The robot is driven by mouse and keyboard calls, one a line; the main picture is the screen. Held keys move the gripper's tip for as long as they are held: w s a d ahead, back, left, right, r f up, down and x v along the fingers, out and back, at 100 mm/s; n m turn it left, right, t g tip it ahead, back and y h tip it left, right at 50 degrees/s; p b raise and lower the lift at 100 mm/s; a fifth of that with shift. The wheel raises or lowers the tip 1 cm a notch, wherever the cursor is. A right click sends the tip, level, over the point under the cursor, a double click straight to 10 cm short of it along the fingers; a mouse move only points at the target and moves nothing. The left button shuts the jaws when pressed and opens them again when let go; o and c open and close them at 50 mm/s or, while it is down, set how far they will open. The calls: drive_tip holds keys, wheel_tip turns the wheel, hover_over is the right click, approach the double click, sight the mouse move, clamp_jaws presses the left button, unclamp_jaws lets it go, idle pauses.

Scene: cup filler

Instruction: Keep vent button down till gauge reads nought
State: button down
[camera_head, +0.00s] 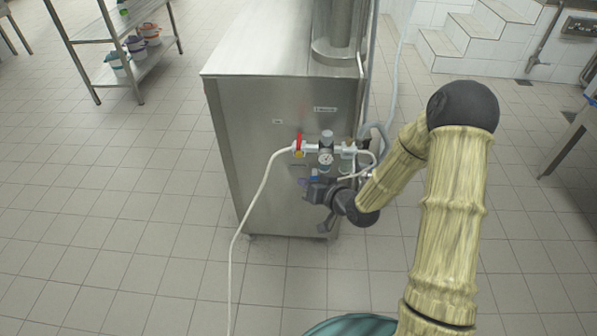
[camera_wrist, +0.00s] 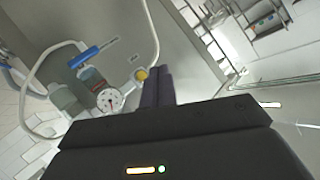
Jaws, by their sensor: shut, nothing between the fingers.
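A round yellow button (camera_wrist: 141,74) shows in the wrist view just left of my shut fingertips; I cannot tell whether they touch it. In the head view a small yellow part (camera_head: 299,154) sits below a red lever (camera_head: 299,140) on the air line. The round white gauge (camera_wrist: 109,100) faces the wrist camera, with its needle too small to read; it also shows in the head view (camera_head: 326,158). My gripper (camera_head: 306,188) is in front of the cabinet, below the gauge. Its shut fingers (camera_wrist: 156,84) hold nothing.
The steel cabinet (camera_head: 265,110) carries the air fittings. A pale hose (camera_head: 250,205) runs from them to the floor. A blue part (camera_wrist: 88,56) lies near the gauge. A rack (camera_head: 125,45) stands at back left. The tiled floor (camera_head: 110,210) at left is clear.

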sight(299, 155)
drive_tip(key=shift+w+a+f+m+t+y+b, duration=0.2)
drive_tip(key=shift+a+f+m+t+y+b, duration=0.1)
drive_tip(key=shift+a+f+t+y+b, duration=0.25)
drive_tip(key=shift+w+a+f+m+t+y+b, duration=0.15)
drive_tip(key=shift+a+f+m+t+y+b, duration=0.2)
drive_tip(key=shift+f+y, duration=0.25)
drive_tip(key=shift+w, duration=0.15)
drive_tip(key=w, duration=0.8)
drive_tip(key=shift+w, duration=0.3)
drive_tip(key=shift+w+d, duration=0.1)
drive_tip(key=shift+w, duration=0.05)
idle(1.1)
drive_tip(key=shift+w, duration=0.25)
drive_tip(key=shift+w+d, duration=0.1)
drive_tip(key=shift+w, duration=0.35)
idle(3.7)
